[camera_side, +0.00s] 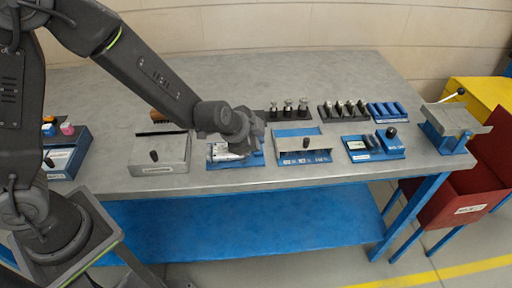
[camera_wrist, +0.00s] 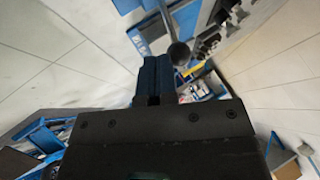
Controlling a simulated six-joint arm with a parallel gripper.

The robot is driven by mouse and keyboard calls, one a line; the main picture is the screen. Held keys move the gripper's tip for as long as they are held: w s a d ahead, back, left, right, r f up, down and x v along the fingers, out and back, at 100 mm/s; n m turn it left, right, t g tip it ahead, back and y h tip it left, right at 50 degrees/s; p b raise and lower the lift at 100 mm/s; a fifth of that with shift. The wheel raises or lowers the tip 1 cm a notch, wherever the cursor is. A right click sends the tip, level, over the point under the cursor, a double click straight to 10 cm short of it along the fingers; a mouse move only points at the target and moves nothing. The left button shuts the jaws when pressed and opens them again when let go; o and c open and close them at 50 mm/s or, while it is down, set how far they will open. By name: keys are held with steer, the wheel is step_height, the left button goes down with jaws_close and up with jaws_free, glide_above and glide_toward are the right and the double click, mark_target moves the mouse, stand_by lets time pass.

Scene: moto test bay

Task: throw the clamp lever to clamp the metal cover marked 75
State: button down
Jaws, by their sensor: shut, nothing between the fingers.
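A blue fixture (camera_side: 253,160) with a shiny metal part (camera_side: 222,153) on it sits near the front edge of the bench in the side view. I cannot read a 75 on it, and my wrist hides much of it. My gripper (camera_side: 240,146) is low over this fixture, shut and empty. In the wrist view my gripper (camera_wrist: 153,64) shows as two dark fingers pressed together. A dark round knob (camera_wrist: 179,54) is just right of the fingertips there, perhaps the clamp lever's end. I cannot tell whether they touch.
A grey box (camera_side: 172,153) with a black knob stands to the left. A blue station (camera_side: 303,157) with a grey lid stands to the right. Racks of cylinders (camera_side: 290,110) line up behind. A red bin (camera_side: 465,190) is beyond the bench's right end.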

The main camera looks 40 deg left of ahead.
steer(key=w+a+g+h, duration=0.1)
steer(key=w, duration=0.1)
steer(key=w+a+r+n+g+h, duration=0.1)
steer(key=a, duration=0.1)
steer(key=shift+w+a+r+g+h, duration=0.15)
steer(key=shift+w+a+g+h, duration=0.1)
steer(key=shift+w+g+h, duration=0.15)
steer(key=shift+w+a+n+g+h, duration=0.3)
steer(key=shift+w+a+g+h, duration=0.05)
steer(key=shift+g+h, duration=0.5)
steer(key=shift+s+d, duration=0.1)
steer(key=shift+r, duration=0.8)
